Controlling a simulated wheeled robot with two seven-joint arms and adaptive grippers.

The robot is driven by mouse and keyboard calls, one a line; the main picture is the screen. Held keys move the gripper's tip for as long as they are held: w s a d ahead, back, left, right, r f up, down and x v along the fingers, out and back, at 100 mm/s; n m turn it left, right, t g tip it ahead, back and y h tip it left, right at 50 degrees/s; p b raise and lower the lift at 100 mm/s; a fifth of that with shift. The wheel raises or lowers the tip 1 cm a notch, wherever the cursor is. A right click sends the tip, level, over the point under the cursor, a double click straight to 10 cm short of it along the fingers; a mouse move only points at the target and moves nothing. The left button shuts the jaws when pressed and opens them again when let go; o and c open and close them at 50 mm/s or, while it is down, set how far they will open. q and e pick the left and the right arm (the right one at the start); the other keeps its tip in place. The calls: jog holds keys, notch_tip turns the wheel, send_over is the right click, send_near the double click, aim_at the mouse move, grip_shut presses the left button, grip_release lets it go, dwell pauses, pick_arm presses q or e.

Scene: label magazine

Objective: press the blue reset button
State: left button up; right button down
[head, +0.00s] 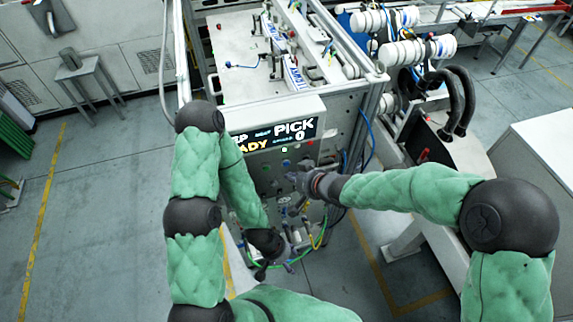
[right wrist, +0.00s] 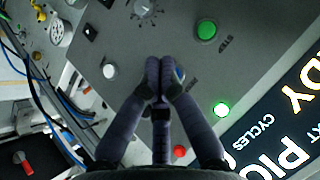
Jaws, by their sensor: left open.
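The blue reset button (head: 285,163) is on the grey control panel below the display. In the right wrist view the blue button (right wrist: 181,74) shows only as a sliver, mostly hidden behind a fingertip. My right gripper (head: 290,180) is in front of the panel. Its fingers are shut together and empty, with the tips (right wrist: 160,64) right beside the blue button in that picture. I cannot tell whether they touch it. My left gripper (head: 276,268) is open and low in front of the machine, below the panel.
The panel also carries a lit green light (right wrist: 221,109), a green button (right wrist: 206,30), a white button (right wrist: 109,71), a red button (right wrist: 180,152) and a dial (right wrist: 145,8). The display (head: 274,134) reads PICK. Blue cables (right wrist: 35,90) run beside the panel.

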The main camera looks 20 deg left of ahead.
pick_arm(q)
jog(key=shift+f, duration=0.25)
pick_arm(e)
jog(key=shift+s+d, duration=0.5)
jog(key=shift+s, duration=0.25)
jog(key=shift+s+d, duration=0.45)
jog(key=shift+s, duration=0.25)
